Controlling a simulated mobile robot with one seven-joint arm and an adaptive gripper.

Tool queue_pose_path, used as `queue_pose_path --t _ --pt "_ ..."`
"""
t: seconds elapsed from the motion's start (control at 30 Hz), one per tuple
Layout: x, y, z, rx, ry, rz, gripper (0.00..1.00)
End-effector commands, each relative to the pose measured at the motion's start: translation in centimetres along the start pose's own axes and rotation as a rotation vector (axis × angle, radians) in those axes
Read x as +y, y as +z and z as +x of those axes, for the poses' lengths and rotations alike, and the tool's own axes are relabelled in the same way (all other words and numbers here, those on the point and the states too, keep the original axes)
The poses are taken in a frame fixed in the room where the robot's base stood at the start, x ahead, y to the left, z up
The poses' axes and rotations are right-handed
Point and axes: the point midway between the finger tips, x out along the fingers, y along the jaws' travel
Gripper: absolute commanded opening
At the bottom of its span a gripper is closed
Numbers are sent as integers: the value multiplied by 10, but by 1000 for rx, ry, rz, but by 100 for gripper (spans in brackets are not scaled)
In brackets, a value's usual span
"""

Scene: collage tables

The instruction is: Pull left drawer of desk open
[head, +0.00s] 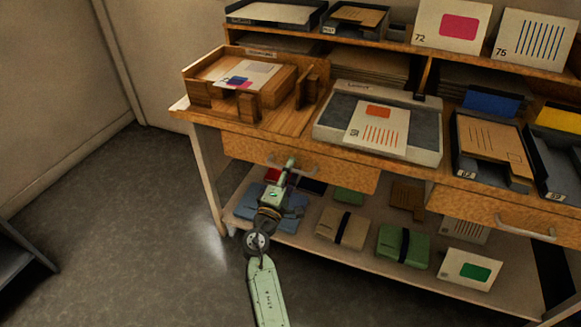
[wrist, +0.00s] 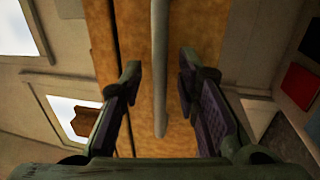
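The desk's left drawer (head: 340,174) has an orange-brown wooden front under the tabletop and looks shut. Its grey bar handle (head: 307,173) is partly hidden by my gripper. My gripper (head: 290,163) is in front of the drawer, at the left part of the handle. In the wrist view the handle (wrist: 159,100) runs upright between the two open fingers of my gripper (wrist: 160,64), with a gap on each side. The handle's lower end shows in that view, against the drawer front (wrist: 175,28).
The right drawer (head: 480,205) has a similar handle. A lower shelf (head: 300,238) holds several folders and bundles below my gripper. On the desktop stand a wooden tray (head: 206,95), a scale (head: 427,130) and dark trays (head: 462,165). The floor (head: 120,220) in front at left is clear.

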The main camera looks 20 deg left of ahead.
Motion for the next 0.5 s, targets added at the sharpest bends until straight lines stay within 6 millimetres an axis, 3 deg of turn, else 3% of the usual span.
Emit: queue_pose_path --t 0.3,0.5 --pt "0 0 3 0 0 1 30" --pt "0 0 3 0 0 1 17"
